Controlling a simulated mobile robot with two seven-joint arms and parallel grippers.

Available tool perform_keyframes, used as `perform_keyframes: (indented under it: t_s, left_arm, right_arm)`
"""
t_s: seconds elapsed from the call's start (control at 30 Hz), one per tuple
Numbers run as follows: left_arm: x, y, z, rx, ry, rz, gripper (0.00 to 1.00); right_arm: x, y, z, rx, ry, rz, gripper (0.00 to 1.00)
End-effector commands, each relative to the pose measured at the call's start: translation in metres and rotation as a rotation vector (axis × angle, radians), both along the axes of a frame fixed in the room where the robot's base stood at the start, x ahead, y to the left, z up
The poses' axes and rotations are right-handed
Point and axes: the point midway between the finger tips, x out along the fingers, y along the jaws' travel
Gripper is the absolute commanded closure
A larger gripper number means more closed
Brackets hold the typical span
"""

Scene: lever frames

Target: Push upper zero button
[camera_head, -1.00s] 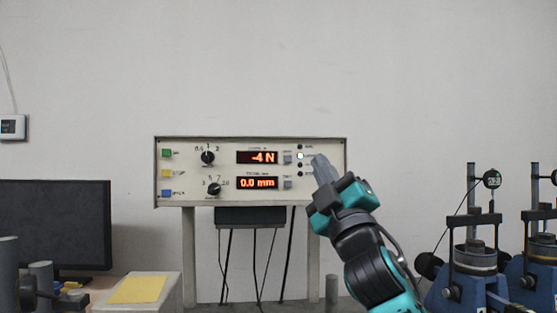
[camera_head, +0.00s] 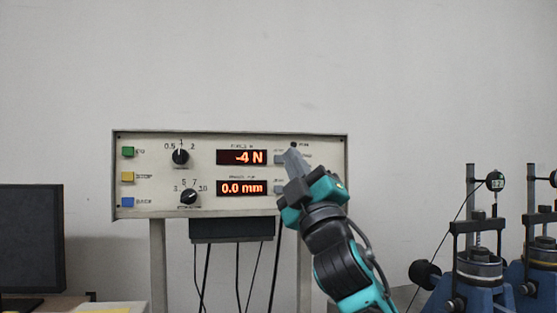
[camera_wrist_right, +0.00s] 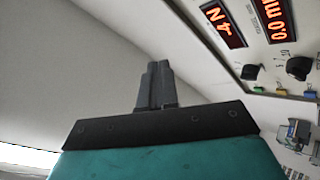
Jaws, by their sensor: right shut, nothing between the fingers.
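The cream control panel (camera_head: 225,140) stands ahead. Its upper red display (camera_head: 242,158) reads -4 N, and it also shows in the wrist view (camera_wrist_right: 223,25). The upper zero button (camera_head: 279,159) is a small grey square just right of that display. A similar lower button (camera_head: 279,189) sits beside the 0.0 mm display (camera_head: 242,188). My right gripper (camera_head: 291,154) is shut and empty, its tips just right of the upper button in the picture. The wrist view shows the closed fingers (camera_wrist_right: 157,68) pointing at the panel side; contact cannot be told. My left gripper is out of view.
Green, yellow and blue buttons (camera_head: 128,176) line the panel's left side, with two black knobs (camera_head: 181,157) beside them. A dark monitor (camera_head: 30,240) is at left. Blue test devices (camera_head: 478,260) stand at right. The wall above is clear.

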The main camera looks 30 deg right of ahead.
Motion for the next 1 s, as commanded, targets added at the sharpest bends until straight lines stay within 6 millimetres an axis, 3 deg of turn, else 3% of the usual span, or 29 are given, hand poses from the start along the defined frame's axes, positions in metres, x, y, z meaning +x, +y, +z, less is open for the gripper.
perform_keyframes:
  t_s: [0.17,0.7,1.0]
  left_arm:
    - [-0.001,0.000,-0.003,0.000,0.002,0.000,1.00]
    - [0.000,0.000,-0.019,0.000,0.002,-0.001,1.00]
    - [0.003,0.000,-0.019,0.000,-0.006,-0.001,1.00]
  right_arm:
    - [0.008,-0.002,-0.001,0.000,0.000,-0.002,1.00]
    - [0.074,-0.020,-0.001,0.003,0.000,-0.002,1.00]
    - [0.086,-0.022,0.000,0.000,0.000,0.000,1.00]
